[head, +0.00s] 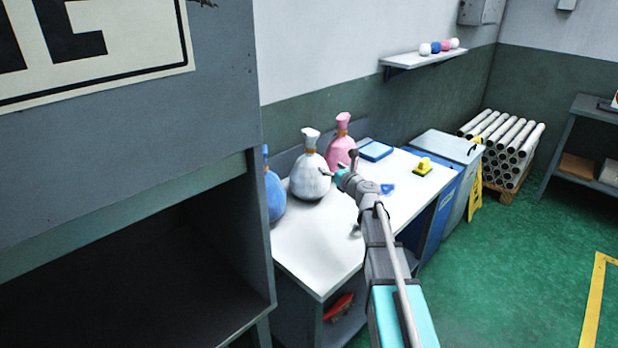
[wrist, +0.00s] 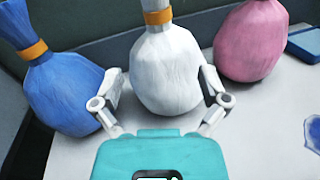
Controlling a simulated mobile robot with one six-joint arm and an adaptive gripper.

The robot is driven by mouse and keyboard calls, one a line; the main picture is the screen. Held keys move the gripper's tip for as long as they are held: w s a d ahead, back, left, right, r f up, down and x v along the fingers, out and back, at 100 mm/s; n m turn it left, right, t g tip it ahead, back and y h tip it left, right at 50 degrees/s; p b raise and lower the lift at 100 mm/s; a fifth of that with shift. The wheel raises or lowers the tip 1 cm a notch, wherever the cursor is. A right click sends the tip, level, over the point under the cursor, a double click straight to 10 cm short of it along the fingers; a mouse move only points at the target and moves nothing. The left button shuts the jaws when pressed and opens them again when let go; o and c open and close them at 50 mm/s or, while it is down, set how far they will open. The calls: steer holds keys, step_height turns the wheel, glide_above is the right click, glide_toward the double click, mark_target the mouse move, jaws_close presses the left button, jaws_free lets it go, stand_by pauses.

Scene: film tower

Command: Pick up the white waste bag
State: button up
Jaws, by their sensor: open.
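The white waste bag (head: 310,170) stands upright on the white table, tied with an orange band, between a blue bag and a pink bag. In the wrist view the white bag (wrist: 166,72) is in the middle, with its top cut off by the picture's edge. My gripper (wrist: 165,88) is open, with one finger on each side of the bag's lower body. I cannot tell whether the fingers touch it. In the head view my gripper (head: 335,174) is at the bag's right side, and its far finger is hard to make out.
The blue bag (head: 274,190) stands close on the left and the pink bag (head: 341,147) close behind on the right. On the table (head: 300,248) lie a blue box (head: 375,151), a yellow-handled tool (head: 424,166) and a blue patch (head: 388,189). A grey cabinet (head: 215,180) fills the left foreground.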

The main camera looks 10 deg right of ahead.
mark_target(313, 153)
steer(key=shift+x, duration=3.55)
steer(key=shift+w, duration=0.1)
steer(key=shift+x, duration=2.55)
steer(key=shift+r, duration=0.15)
steer(key=shift+c, duration=0.2)
jaws_close()
